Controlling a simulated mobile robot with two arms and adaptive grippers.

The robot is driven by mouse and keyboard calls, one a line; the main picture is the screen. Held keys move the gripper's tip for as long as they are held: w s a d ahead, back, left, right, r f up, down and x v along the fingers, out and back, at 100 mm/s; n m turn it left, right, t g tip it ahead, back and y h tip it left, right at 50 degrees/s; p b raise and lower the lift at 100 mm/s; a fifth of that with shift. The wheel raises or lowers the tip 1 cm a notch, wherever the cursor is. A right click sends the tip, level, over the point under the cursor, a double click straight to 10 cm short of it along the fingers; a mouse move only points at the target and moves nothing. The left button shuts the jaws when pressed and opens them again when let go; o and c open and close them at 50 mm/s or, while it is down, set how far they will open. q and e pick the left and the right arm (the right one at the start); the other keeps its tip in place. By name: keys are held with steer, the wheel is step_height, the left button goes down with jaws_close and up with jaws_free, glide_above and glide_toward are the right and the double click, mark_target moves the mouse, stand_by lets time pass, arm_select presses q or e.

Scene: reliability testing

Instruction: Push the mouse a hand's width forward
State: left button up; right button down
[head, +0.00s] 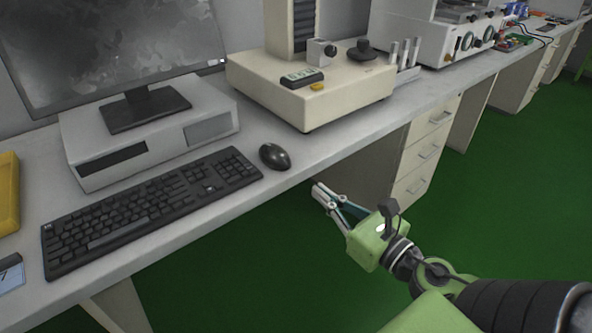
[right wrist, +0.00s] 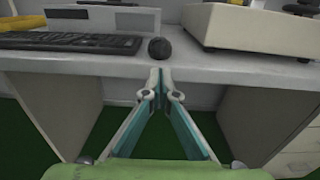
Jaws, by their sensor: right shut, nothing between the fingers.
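The black mouse (head: 274,156) lies on the grey desk, just right of the keyboard and close to the desk's front edge. It also shows in the right wrist view (right wrist: 159,48), straight beyond my fingertips. My right gripper (head: 319,190) is shut and empty. In the head view it is in front of the desk edge, to the lower right of the mouse and apart from it. In the right wrist view its fingertips (right wrist: 160,72) meet in front of the desk's edge. My left gripper is not in view.
A black keyboard (head: 150,203) lies left of the mouse. Behind stand a computer case (head: 90,172) with a monitor (head: 110,45) and a beige instrument (head: 345,95). The desk (head: 215,225) is clear directly behind the mouse, between case and instrument. Drawers (head: 425,150) stand under the desk.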

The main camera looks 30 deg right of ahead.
mark_target(288, 166)
steer(key=w, duration=0.6)
steer(key=shift+w+a, duration=0.25)
steer(key=shift+w, duration=0.1)
steer(key=shift+w+a, duration=0.1)
steer(key=shift+w, duration=1)
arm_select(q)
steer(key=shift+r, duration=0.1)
arm_select(e)
steer(key=shift+w, duration=0.1)
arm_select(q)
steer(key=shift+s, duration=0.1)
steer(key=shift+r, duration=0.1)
